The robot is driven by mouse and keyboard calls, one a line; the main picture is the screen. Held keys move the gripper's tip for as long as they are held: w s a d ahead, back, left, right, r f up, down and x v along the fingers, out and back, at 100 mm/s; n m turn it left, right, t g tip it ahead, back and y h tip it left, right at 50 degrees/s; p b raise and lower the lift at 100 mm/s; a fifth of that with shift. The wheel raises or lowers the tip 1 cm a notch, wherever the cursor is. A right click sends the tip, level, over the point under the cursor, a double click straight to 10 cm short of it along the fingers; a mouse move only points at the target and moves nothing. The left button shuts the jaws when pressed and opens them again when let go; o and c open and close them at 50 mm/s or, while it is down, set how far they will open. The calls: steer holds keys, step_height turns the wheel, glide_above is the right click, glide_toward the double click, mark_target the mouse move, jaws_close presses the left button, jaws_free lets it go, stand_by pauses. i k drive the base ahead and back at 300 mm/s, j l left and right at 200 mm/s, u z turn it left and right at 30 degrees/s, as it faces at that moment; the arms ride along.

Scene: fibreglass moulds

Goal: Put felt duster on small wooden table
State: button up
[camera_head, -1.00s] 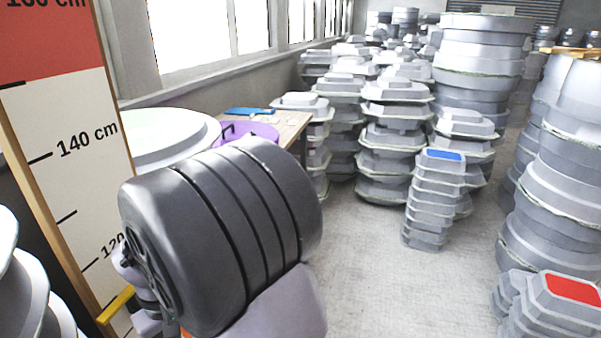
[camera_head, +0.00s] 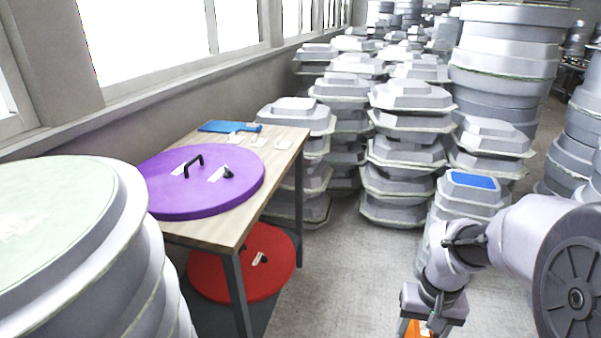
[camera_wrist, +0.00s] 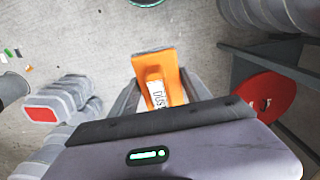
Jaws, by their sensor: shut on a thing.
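My gripper (camera_head: 432,308) is at the lower right of the head view, pointing down over the floor, to the right of the table and apart from it. It is shut on an orange object, the felt duster (camera_head: 416,329), cut off by the frame's bottom edge. In the wrist view the duster (camera_wrist: 146,70) is between the fingers of my gripper (camera_wrist: 158,88), with a white lettered label. The small wooden table (camera_head: 279,168) stands left of centre, below the windows, with a light wood top and dark legs.
A purple disc with black handles (camera_head: 205,188) covers much of the tabletop. A blue item (camera_head: 226,126) and small white labels lie behind it. A red disc (camera_head: 270,275) is under the table. Stacked grey moulds (camera_head: 408,150) stand behind; a round stack (camera_head: 130,230) is front left.

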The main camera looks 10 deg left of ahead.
mark_target(287, 133)
steer(key=i, duration=0.55)
steer(key=i+u, duration=0.15)
steer(key=i, duration=0.4)
steer(key=i+l, duration=0.15)
steer(key=i, duration=0.4)
steer(key=i+l+u, duration=0.15)
steer(key=i, duration=0.4)
steer(key=i+l, duration=0.1)
steer(key=i, duration=0.45)
steer(key=j+u, duration=0.05)
